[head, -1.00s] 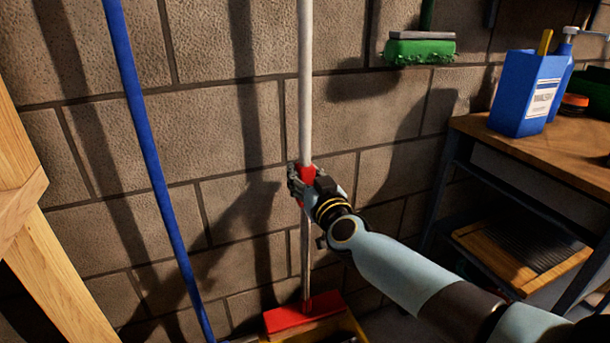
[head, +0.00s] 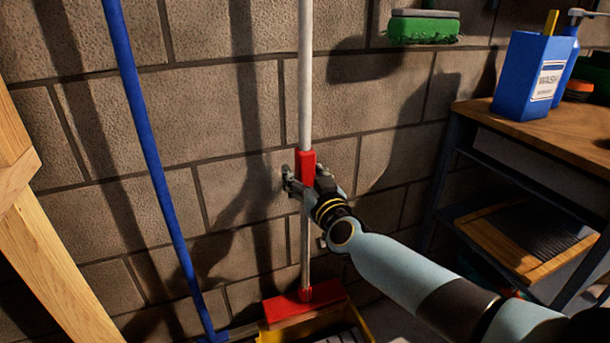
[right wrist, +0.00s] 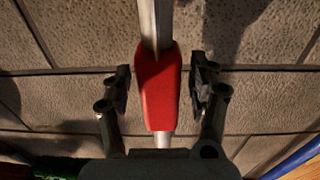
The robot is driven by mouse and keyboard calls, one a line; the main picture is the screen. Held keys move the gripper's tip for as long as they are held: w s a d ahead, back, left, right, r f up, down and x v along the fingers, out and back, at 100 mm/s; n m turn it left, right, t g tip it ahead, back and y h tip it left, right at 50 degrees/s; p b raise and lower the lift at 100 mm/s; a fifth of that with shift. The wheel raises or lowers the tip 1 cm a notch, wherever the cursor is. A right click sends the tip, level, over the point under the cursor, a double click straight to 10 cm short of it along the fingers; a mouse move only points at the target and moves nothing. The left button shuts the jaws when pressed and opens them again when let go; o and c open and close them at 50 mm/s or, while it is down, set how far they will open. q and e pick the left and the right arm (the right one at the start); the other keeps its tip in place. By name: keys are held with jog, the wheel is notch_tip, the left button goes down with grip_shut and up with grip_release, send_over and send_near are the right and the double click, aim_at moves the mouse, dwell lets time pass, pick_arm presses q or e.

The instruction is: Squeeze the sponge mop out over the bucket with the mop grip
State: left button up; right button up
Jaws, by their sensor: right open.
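The sponge mop stands nearly upright in the head view, with a white pole (head: 305,75), a red mop grip (head: 306,164) partway down and a red head (head: 303,305) at the bottom. The head is at the yellow bucket (head: 352,322), which the lower picture edge cuts off; the sponge itself cannot be made out. My right gripper (head: 296,186) is open at the mop grip. In the right wrist view the red grip (right wrist: 160,92) lies between the two spread fingers, with a gap on each side. My left gripper is out of view.
A blue-handled tool (head: 150,150) leans left of the mop, near a wooden frame (head: 40,240). A green brush (head: 424,27) hangs on the block wall. A workbench (head: 560,125) at right carries a blue box (head: 531,75) and bottle. A slatted wooden board (head: 525,240) lies below.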

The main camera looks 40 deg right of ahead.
jog(key=v, duration=1.2)
jog(key=r+x, duration=0.1)
jog(key=x, duration=0.3)
jog(key=r+b+x, duration=0.1)
jog(key=x, duration=0.3)
jog(key=r+b+x, duration=0.1)
jog(key=x, duration=0.3)
jog(key=shift+c, duration=0.2)
grip_shut()
